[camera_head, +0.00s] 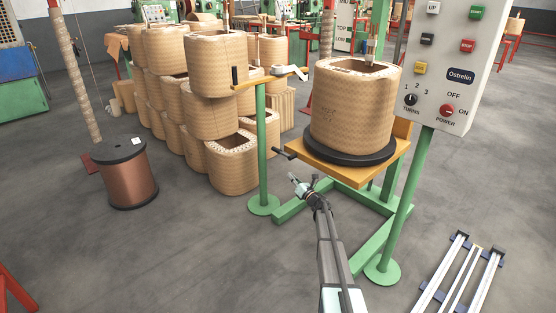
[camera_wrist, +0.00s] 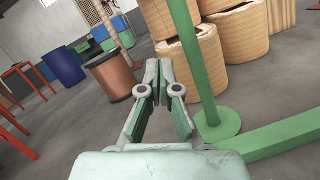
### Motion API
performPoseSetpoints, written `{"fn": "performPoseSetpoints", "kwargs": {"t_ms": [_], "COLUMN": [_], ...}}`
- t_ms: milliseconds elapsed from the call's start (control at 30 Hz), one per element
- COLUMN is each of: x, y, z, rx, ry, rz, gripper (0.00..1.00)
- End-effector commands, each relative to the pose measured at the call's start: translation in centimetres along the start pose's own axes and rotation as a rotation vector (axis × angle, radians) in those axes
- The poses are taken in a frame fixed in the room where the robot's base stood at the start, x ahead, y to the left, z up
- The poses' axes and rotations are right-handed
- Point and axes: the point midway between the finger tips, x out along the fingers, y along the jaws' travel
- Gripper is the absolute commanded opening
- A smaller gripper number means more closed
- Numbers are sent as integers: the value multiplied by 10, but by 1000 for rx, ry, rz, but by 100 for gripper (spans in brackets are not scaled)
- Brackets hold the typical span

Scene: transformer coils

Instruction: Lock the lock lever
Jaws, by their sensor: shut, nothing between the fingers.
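A dark lever with a black grip (camera_head: 278,152) sticks out to the left from the orange platform (camera_head: 348,172) under the large wound coil (camera_head: 352,110). It looks like the lock lever, though I cannot be sure. My gripper (camera_head: 294,178) is just below this lever in the head view and apart from it in the picture; depth is hard to judge. In the wrist view my gripper (camera_wrist: 159,68) has its fingertips together with nothing held. The lever does not show in the wrist view.
A green post (camera_head: 262,150) with a round foot stands left of the platform; it rises close to my fingers in the wrist view (camera_wrist: 190,60). A control panel (camera_head: 440,65) is at right. A copper spool (camera_head: 127,178) and stacked coils (camera_head: 232,160) stand left. Rails (camera_head: 460,275) lie lower right.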

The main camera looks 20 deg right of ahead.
Motion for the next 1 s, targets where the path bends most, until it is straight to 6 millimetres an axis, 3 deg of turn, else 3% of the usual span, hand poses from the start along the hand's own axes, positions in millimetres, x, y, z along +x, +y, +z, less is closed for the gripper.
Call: {"fn": "performPoseSetpoints", "kwargs": {"t_ms": [167,667,867,1000], "x": [-1,0,17,40], "y": [17,17,17,18], "z": [3,3,3,2], "rx": [-127,-160,-160,-160], "ry": [-20,-22,-23,-22], "rz": [75,74,75,75], "gripper": [0,0,0,0]}}
